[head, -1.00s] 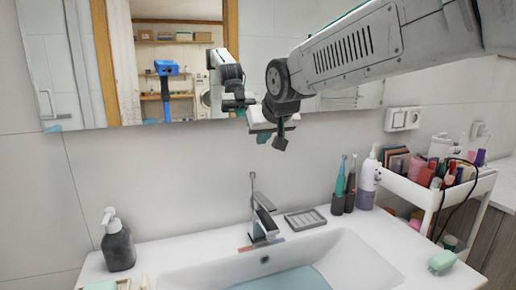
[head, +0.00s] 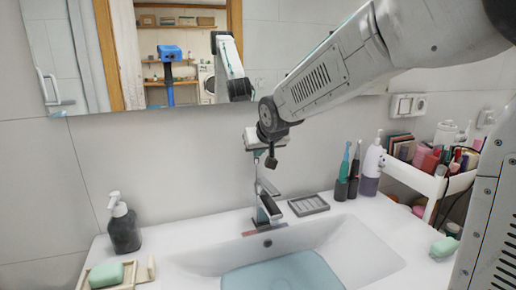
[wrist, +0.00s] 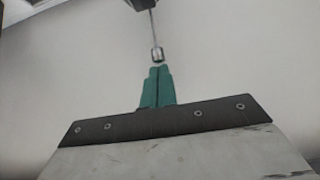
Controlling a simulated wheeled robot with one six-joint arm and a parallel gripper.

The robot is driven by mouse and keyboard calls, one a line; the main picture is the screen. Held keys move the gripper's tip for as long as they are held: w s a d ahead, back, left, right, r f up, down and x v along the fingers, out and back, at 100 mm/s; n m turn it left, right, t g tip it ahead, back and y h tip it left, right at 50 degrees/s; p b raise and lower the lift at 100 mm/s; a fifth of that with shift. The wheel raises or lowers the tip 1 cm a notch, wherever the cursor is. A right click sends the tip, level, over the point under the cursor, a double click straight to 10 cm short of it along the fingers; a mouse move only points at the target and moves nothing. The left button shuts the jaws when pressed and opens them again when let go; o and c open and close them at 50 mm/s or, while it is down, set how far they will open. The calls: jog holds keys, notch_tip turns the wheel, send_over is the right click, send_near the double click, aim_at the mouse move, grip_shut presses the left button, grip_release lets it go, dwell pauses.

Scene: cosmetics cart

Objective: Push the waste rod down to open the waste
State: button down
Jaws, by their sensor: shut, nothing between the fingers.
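The waste rod (head: 257,171) is a thin upright metal rod behind the chrome tap (head: 267,205). In the wrist view its small metal knob (wrist: 157,54) lies just beyond my fingertips, in line with them. My gripper (head: 257,154) points down above the rod in the head view. Its teal fingers (wrist: 157,72) are shut together with nothing between them. A small gap shows between fingertips and knob in the wrist view; the head view is too small to tell contact. The basin (head: 352,245) holds bluish water (head: 285,272).
A dark soap bottle (head: 124,230) and a green soap bar on a dish (head: 133,270) stand at left. Right of the tap are a grey soap tray (head: 308,205), toothbrushes in a dark holder (head: 347,188), and a purple-white bottle (head: 371,170). A loaded cart (head: 420,180) stands at right.

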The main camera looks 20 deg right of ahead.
jog(key=shift+f, duration=1.15)
jog(key=w+r+v, duration=0.2)
jog(key=v, duration=1.1)
jog(key=shift+r, duration=0.15)
jog(key=shift+w, duration=0.1)
